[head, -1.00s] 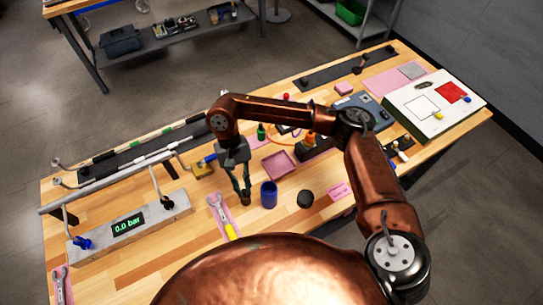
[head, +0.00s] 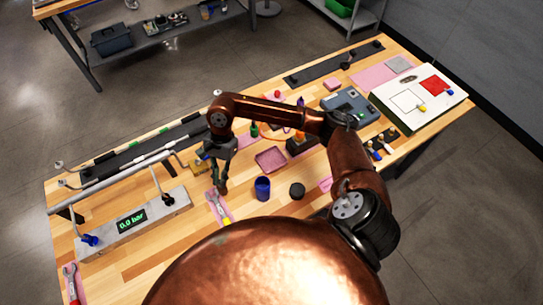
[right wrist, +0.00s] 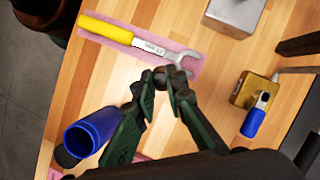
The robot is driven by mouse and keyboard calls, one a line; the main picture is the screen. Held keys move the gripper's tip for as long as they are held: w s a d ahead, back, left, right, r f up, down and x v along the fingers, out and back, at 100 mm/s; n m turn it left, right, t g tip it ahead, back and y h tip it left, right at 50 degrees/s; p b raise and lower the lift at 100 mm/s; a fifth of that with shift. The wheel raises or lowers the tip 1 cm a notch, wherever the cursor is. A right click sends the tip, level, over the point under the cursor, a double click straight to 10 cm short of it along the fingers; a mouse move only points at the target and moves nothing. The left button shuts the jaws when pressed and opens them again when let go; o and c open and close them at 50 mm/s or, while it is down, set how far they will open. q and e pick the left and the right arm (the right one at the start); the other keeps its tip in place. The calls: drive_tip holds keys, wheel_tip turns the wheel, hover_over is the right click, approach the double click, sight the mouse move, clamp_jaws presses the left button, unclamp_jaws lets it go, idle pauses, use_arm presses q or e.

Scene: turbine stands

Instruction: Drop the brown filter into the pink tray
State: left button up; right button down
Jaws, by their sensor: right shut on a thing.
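The brown filter (head: 222,190) is a small dark brown piece at the tips of my right gripper (head: 222,181). In the right wrist view the filter (right wrist: 169,76) shows between the fingertips of the right gripper (right wrist: 163,88), which is shut on it. In the head view the gripper is beside the wrench, left of the blue cup. I cannot tell exactly how high the filter is above the table. The pink tray (head: 271,159) lies to the right of and beyond the gripper and looks empty. My left gripper is out of view.
The blue cup (head: 262,188) and a black round lid (head: 297,191) stand right of the gripper. A yellow-handled wrench (right wrist: 140,38) lies on a pink mat. A brass block with a blue-handled valve (right wrist: 250,90) is nearby. The grey gauge block (head: 130,222) stands left.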

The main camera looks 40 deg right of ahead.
drive_tip(key=d+r+m+t+h+p, duration=0.1)
drive_tip(key=d+r+m+t+p, duration=0.15)
drive_tip(key=d+m, duration=0.5)
drive_tip(key=d+r+m+t+h+p, duration=0.1)
drive_tip(key=d+r+m+t+p, duration=0.1)
drive_tip(key=d+m+p, duration=0.5)
drive_tip(key=d+r+m+t+h+p, duration=0.1)
drive_tip(key=d+r+m+t, duration=0.1)
drive_tip(key=d+m, duration=0.6)
use_arm(q)
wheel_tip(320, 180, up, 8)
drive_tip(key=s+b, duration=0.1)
drive_tip(key=b, duration=0.2)
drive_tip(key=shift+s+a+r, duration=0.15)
use_arm(e)
wheel_tip(320, 180, down, 6)
drive_tip(key=d+n, duration=0.2)
drive_tip(key=shift+s+d+r, duration=0.15)
drive_tip(key=shift+s+d, duration=0.1)
drive_tip(key=c, duration=1.9)
unclamp_jaws()
